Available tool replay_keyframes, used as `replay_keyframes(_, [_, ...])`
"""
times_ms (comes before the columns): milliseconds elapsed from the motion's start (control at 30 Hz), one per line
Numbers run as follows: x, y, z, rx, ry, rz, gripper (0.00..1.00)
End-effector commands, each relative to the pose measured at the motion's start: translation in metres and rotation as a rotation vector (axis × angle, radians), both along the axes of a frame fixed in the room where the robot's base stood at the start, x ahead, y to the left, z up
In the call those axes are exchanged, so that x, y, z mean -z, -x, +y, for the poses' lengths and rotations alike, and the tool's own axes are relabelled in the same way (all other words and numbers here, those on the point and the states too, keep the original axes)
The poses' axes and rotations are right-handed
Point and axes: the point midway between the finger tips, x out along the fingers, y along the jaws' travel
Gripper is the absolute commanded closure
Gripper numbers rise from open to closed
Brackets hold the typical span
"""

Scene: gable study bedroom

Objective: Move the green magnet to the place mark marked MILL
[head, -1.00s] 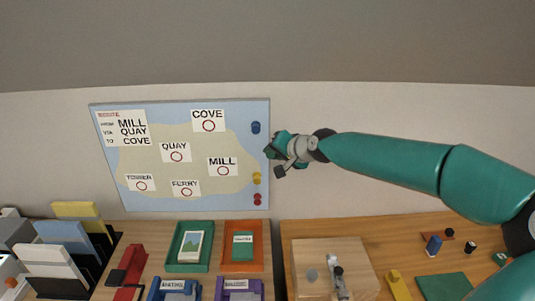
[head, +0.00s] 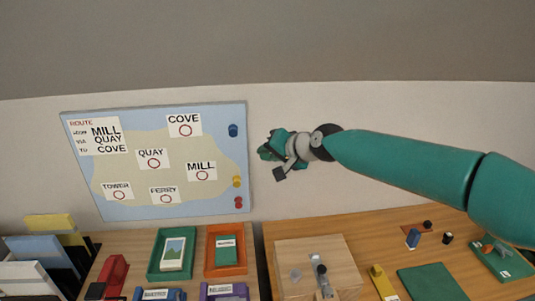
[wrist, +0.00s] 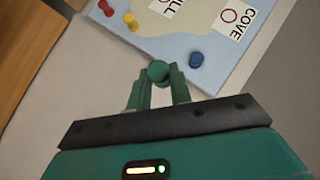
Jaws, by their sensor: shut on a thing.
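My gripper (wrist: 158,92) is shut on the green magnet (wrist: 158,71), which shows between the fingertips in the wrist view. In the head view my gripper (head: 268,150) is just right of the map board (head: 85,202), apart from it; the magnet cannot be made out clearly there. The MILL place mark (head: 202,171) is a white label with a red circle, on the right part of the board. Part of the MILL label (wrist: 172,4) shows at the top edge of the wrist view. I see nothing on its circle in the head view.
Blue (head: 233,130), yellow (head: 237,181) and red (head: 238,202) magnets sit along the board's right edge. Other labels are COVE (head: 184,124), QUAY, TOWER and FERRY. Below stand green (head: 154,270) and orange trays and a wooden box (head: 340,265) on the desk.

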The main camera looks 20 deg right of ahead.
Motion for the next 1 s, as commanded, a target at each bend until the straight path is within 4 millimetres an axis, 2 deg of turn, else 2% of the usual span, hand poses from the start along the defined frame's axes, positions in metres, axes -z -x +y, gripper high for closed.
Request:
replay_keyframes(267, [0.0,0.002,0.0,0.0,0.0,0.0,0.92])
replay_keyframes(1000, [0.0,0.035,0.006,0.002,0.0,0.0,0.92])
